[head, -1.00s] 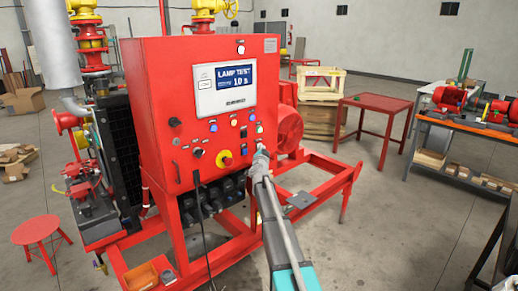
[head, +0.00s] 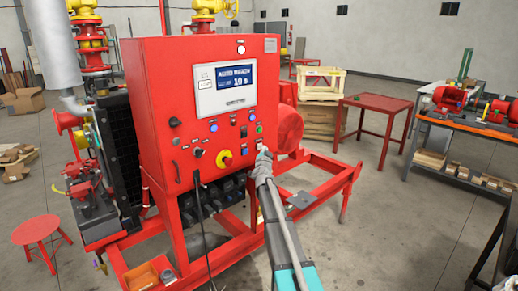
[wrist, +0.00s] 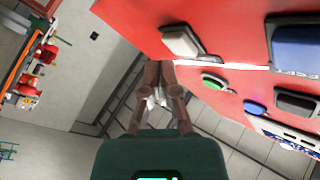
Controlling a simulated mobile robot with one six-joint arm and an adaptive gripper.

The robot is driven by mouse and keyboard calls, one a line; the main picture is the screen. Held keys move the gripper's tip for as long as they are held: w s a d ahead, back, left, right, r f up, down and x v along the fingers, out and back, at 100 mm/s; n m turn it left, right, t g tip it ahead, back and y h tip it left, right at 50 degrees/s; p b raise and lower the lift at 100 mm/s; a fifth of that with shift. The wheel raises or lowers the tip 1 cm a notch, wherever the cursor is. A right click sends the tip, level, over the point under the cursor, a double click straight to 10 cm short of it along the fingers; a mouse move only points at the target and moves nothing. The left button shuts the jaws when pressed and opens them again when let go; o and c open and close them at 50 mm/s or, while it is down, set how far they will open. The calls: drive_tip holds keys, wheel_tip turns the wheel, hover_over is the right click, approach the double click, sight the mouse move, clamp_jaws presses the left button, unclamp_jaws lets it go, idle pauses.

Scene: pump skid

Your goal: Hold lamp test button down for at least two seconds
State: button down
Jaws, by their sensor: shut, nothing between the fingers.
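My gripper (head: 265,153) is shut and empty, at the lower right edge of the red cabinet (head: 158,105). In the wrist view the closed fingertips (wrist: 158,68) are beside the panel face, close to a pale rectangular part (wrist: 190,42) and a green button (wrist: 213,82). They look apart from both. A blue button (wrist: 255,107) is further right. The green button also shows in the head view (head: 259,129). I cannot read a label that marks the lamp test button. The cabinet's display (head: 237,77) shows a text line above "10 s", too small to read surely.
The skid's red frame (head: 325,180) spreads below and right. A red table (head: 380,104) stands behind at right, with open floor between it and the workbench (head: 460,129).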

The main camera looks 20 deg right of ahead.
drive_tip(key=shift+s+d, duration=0.1)
drive_tip(key=shift+s, duration=0.1)
drive_tip(key=s, duration=0.1)
drive_tip(key=s+d, duration=0.1)
drive_tip(key=s, duration=0.2)
drive_tip(key=shift+s+d, duration=0.2)
drive_tip(key=shift+d, duration=0.1)
idle(0.5)
